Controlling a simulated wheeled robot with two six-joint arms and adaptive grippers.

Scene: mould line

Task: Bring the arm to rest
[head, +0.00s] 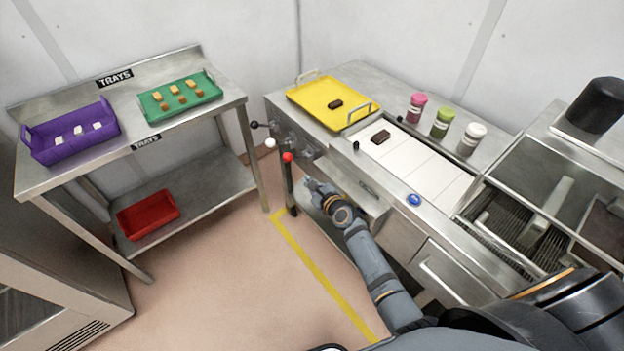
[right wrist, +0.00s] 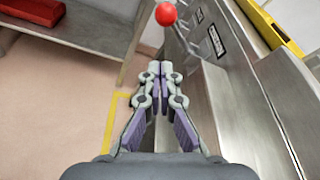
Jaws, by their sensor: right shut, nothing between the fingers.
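My right gripper (head: 312,188) is in front of the steel mould line counter, low beside its front panel. In the right wrist view its fingers (right wrist: 160,70) are shut, their tips together with nothing between them. A lever with a red knob (head: 288,157) stands just beyond the fingertips; the red knob also shows in the right wrist view (right wrist: 166,14). The gripper looks apart from the knob. My left gripper is not in view.
A yellow tray (head: 310,95) with a dark piece sits on the counter, by a white belt (head: 425,168) with another. Three jars stand behind. A steel rack at left holds a purple tray (head: 45,155), a green tray (head: 150,118) and a red tray (head: 125,222). The floor between is clear.

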